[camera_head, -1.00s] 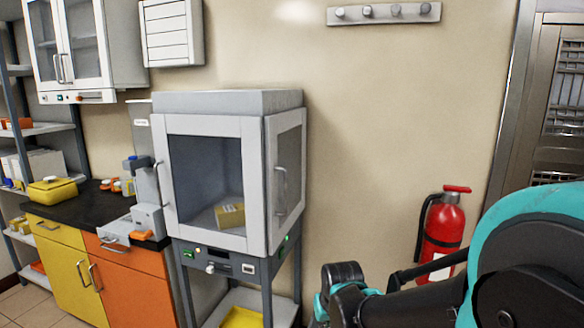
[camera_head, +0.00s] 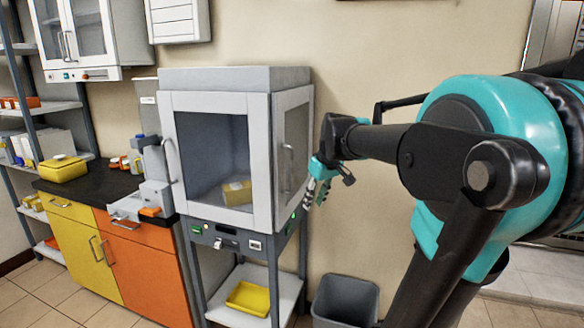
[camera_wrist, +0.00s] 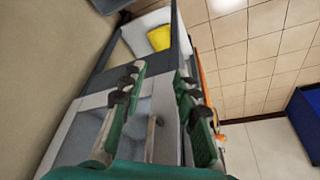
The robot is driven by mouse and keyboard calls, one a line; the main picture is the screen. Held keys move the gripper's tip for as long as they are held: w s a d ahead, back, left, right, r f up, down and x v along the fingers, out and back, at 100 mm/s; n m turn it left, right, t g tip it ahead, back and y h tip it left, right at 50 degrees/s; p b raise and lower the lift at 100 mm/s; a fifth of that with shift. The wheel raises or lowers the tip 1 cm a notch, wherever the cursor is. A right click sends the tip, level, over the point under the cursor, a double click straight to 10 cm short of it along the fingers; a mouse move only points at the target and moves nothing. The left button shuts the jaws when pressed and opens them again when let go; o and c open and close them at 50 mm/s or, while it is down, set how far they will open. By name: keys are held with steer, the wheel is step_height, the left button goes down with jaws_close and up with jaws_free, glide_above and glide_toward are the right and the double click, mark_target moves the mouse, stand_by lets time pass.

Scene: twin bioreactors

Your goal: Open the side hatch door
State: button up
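The grey-white cabinet (camera_head: 235,78) stands on a dark frame against the wall. Its side hatch door (camera_head: 300,128), with a glass pane and a vertical bar handle (camera_head: 287,166), is on the right side and looks closed. My gripper (camera_head: 313,196) is just right of this side door, near handle height. In the wrist view my gripper (camera_wrist: 157,76) is open, fingers apart. The side door's handle (camera_wrist: 152,138) shows between the fingers, beyond them; I see no contact. The front door also looks closed, with a yellow box (camera_head: 237,192) behind its glass.
A yellow tray (camera_head: 248,298) lies on the lower shelf, also in the wrist view (camera_wrist: 160,38). A grey bin (camera_head: 345,298) stands on the floor below my gripper. A counter with yellow and orange fronts (camera_head: 138,262) is left of the cabinet.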

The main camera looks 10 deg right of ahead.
steer(key=w+r+n+y, duration=0.1)
steer(key=w+r+n, duration=0.2)
steer(key=r, duration=0.9)
steer(key=w+r+n+y, duration=0.1)
steer(key=w+r+n, duration=0.15)
steer(key=r, duration=0.85)
glide_above(292, 189)
steer(key=shift+m+g, duration=0.25)
steer(key=shift+g, duration=0.05)
steer(key=f, duration=1.6)
steer(key=shift+w, duration=0.3)
jaws_close()
